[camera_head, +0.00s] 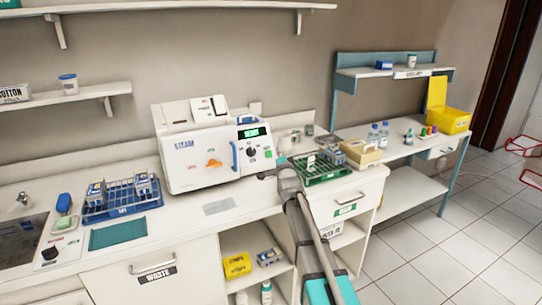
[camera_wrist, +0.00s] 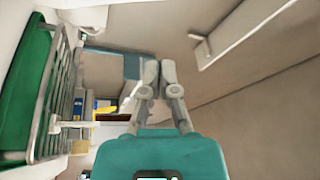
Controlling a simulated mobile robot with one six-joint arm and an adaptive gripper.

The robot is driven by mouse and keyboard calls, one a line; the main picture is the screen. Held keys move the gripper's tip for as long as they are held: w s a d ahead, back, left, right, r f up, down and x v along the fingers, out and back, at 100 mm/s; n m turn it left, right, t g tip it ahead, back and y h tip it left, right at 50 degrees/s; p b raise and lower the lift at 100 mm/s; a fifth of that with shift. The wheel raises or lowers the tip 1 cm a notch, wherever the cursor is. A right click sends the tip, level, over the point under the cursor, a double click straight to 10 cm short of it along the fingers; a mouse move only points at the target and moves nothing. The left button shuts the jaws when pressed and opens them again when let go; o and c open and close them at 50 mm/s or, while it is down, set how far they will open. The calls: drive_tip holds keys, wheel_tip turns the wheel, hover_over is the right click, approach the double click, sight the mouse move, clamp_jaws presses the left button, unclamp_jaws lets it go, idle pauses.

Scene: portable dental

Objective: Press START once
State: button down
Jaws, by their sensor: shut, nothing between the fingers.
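The white steam sterilizer (camera_head: 200,150) stands on the counter against the wall. Its front panel at the right has a lit green display (camera_head: 253,132), a dark knob (camera_head: 252,152) and a small green button (camera_head: 267,154); the lettering beside the button is too small to read. My gripper (camera_head: 283,160) is just right of this panel, seen from behind my arm. I cannot tell whether it touches the panel. In the wrist view my gripper (camera_wrist: 159,72) has its two fingers together with nothing between them. The button does not show in the wrist view.
A blue rack (camera_head: 122,208) stands left. A side table with a yellow bin (camera_head: 450,119) is at the right.

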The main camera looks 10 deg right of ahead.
sight(269, 151)
drive_tip(key=shift+w+a+f+b, duration=0.35)
drive_tip(key=shift+w+f+b, duration=0.35)
drive_tip(key=shift+w, duration=0.45)
drive_tip(key=shift+w+a+f+b, duration=0.4)
drive_tip(key=shift+w+f+b, duration=0.3)
drive_tip(key=shift+w, duration=0.45)
drive_tip(key=shift+w+a+f+b, duration=0.35)
drive_tip(key=shift+w+f+b, duration=0.35)
drive_tip(key=shift+w, duration=0.45)
drive_tip(key=shift+w+a+f+b, duration=0.25)
drive_tip(key=shift+w+f+b, duration=0.15)
drive_tip(key=shift+w, duration=0.25)
drive_tip(key=shift+s, duration=0.1)
idle(0.6)
drive_tip(key=shift+s+d+r+p, duration=0.25)
drive_tip(key=shift+s+r+p, duration=0.2)
drive_tip(key=shift+s, duration=0.2)
drive_tip(key=shift+s, duration=0.1)
drive_tip(key=s+r+p, duration=0.1)
drive_tip(key=s, duration=0.1)
drive_tip(key=s+d+r+p, duration=0.1)
drive_tip(key=s, duration=0.1)
drive_tip(key=shift+d+r+p, duration=0.15)
drive_tip(key=shift+r+p, duration=0.05)
drive_tip(key=shift+p, duration=0.1)
idle(0.3)
idle(0.6)
